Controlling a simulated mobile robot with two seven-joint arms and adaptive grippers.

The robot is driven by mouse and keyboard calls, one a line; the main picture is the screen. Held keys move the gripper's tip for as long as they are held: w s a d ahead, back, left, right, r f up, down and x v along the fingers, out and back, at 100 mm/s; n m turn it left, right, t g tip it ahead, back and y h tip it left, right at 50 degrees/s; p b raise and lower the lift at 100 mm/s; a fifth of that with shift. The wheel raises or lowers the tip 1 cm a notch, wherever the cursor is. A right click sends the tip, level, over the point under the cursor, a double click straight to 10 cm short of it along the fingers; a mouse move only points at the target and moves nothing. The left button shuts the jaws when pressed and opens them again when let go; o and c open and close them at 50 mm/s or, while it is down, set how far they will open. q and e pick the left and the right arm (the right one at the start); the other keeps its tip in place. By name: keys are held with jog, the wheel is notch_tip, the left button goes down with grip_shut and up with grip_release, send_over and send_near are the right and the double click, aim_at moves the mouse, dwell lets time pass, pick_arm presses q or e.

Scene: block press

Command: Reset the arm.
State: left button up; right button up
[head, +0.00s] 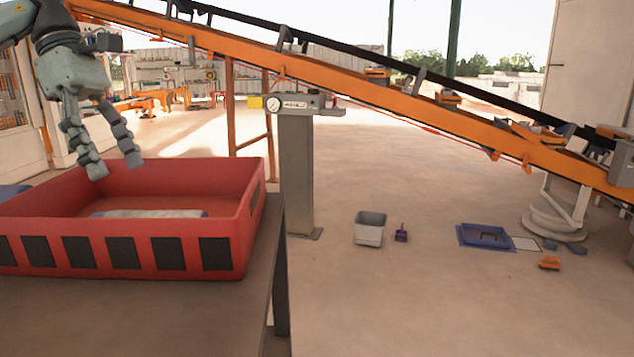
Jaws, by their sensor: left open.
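My left gripper (116,171) hangs from the upper left with its fingers pointing down, open. Its fingertips show over the red crate (130,225), near the crate's far rim. No object shows between the fingers. Inside the crate lies a pale, flat, long object (150,213), mostly hidden by the front wall. My right gripper is not in view.
The crate stands on a grey table (262,270). An orange conveyor (330,75) slopes down from upper left to right behind it. A grey post (297,175) stands beyond the table. A grey bin (370,229) and a blue tray (486,237) sit on the open floor.

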aim_at(142, 214)
pick_arm(q)
jog(key=x, duration=0.9)
jog(key=shift+f, duration=0.3)
jog(key=shift+r, duration=0.1)
jog(key=shift+r, duration=0.1)
